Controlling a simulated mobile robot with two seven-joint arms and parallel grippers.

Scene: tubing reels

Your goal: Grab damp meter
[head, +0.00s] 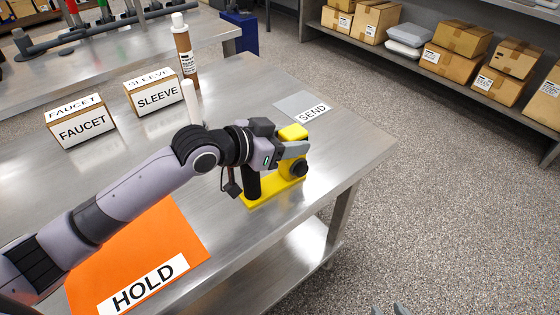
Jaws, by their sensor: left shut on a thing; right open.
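The damp meter appears to be the yellow device (274,192) with black parts, near the right edge of the steel table. No label shows on it. My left gripper (294,151) reaches over it from the left, shut on its upper yellow part. The gripper and wrist hide some of the device. Its long yellow lower side seems to be at the tabletop; I cannot tell whether it touches. My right gripper (388,311) shows only as grey fingertips at the bottom edge, open, beyond the table's right side.
An orange HOLD mat (150,240) lies at the front left, and a grey SEND mat (293,103) behind the device. FAUCET (82,127) and SLEEVE (157,97) boxes stand farther back. A brown bottle (184,45) and a white cylinder (191,100) stand beside SLEEVE.

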